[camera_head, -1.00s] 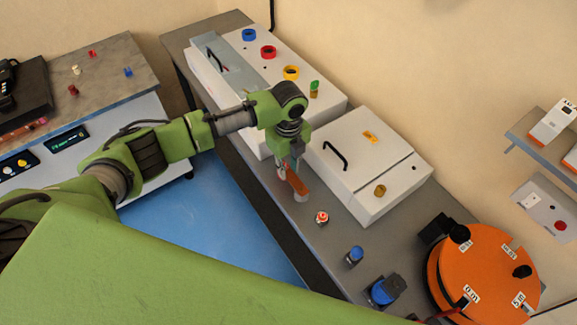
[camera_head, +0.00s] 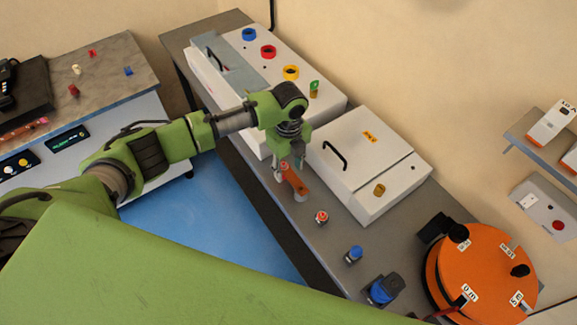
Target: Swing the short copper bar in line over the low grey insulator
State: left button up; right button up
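The short copper bar (camera_head: 295,182) lies on the grey bench, running from just under my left gripper down to the right. Its lower right end is over a low grey insulator (camera_head: 301,197), whose side shows below the bar. My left gripper (camera_head: 290,164) points down over the bar's upper left end. Its two fingers look spread apart, with the bar's end below and between them. Whether a finger touches the bar is too small to tell. A post with a red part (camera_head: 279,174) stands at the bar's upper left end. My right gripper is out of view.
A red-topped post (camera_head: 322,217) and blue-topped parts (camera_head: 355,254) stand along the bench to the lower right. A white box with a black handle (camera_head: 370,160) is close to the right of my gripper. An orange round device (camera_head: 485,265) stands at the bench's near end.

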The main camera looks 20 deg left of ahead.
aim_at(289, 172)
pick_arm(q)
notch_tip(289, 172, up, 12)
jog(key=s+d+f+n+t+h, duration=0.2)
jog(key=s+d+f+n+h, duration=0.1)
jog(key=s+d+f+n, duration=0.75)
jog(key=s+a+n+t+y, duration=0.2)
jog(key=s+a+n+y, duration=0.1)
jog(key=s+a+n, duration=1.15)
notch_tip(289, 172, down, 31)
jog(key=s+a+m+g+b, duration=0.1)
jog(key=s+m+g+b, duration=0.15)
jog(key=b, duration=0.35)
jog(key=s+a+f+b, duration=0.3)
jog(key=s+f+b, duration=0.1)
jog(key=s+f, duration=1.3)
notch_tip(289, 172, down, 4)
jog(key=shift+s+r+n, duration=0.1)
jog(key=shift+s+n, duration=0.05)
jog(key=shift+n, duration=0.2)
